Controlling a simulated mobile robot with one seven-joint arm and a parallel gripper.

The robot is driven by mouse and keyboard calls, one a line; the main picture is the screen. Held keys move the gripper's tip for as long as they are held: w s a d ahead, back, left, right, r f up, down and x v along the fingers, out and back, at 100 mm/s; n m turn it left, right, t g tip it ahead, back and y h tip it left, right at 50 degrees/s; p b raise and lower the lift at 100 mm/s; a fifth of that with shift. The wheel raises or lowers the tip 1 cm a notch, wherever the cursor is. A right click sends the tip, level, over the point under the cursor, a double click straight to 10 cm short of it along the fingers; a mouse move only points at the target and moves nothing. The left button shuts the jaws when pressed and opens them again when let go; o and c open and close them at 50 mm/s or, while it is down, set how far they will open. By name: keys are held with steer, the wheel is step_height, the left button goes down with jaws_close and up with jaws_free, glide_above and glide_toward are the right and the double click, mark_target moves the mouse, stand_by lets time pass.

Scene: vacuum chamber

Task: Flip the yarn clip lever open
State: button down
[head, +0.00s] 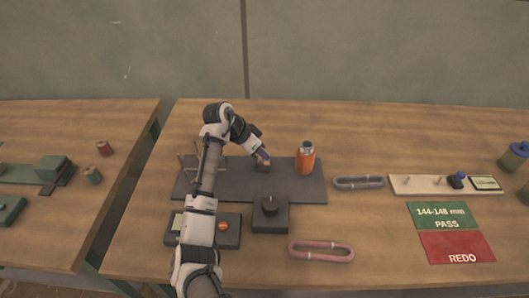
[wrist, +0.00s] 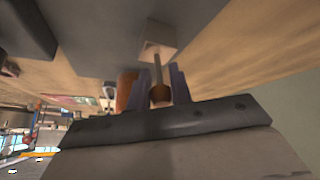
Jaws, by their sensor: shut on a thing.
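My gripper (head: 264,159) is over the middle of the dark grey base plate (head: 235,190), left of the orange bottle. In the wrist view its two purple fingers (wrist: 160,85) are closed on the yarn clip lever (wrist: 157,72), a thin rod with a rounded brown end between the fingertips. The rod runs to a small pale block (wrist: 158,38), which looks like the clip's body. In the head view the fingers and a small dark block below them hide most of the lever, so its angle is hard to tell.
The orange bottle (head: 306,160) stands close right of my gripper. A knob box (head: 270,214) is in front, and a panel with a red button (head: 223,226) is front left. Grey (head: 358,183) and pink (head: 321,251) yarn loops lie on the table. PASS (head: 443,216) and REDO (head: 457,247) mats are right.

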steer(key=shift+a+f+h+b, duration=0.15)
steer(key=shift+a+h+b, duration=0.25)
steer(key=shift+h, duration=0.4)
steer(key=shift+a+f+h+b, duration=0.15)
steer(key=shift+a+h+b, duration=0.15)
steer(key=shift+h, duration=0.5)
steer(key=c, duration=1.3)
jaws_free()
steer(key=shift+n, duration=0.3)
steer(key=b+v, duration=0.4)
steer(key=v, duration=1)
steer(key=shift+f, duration=0.15)
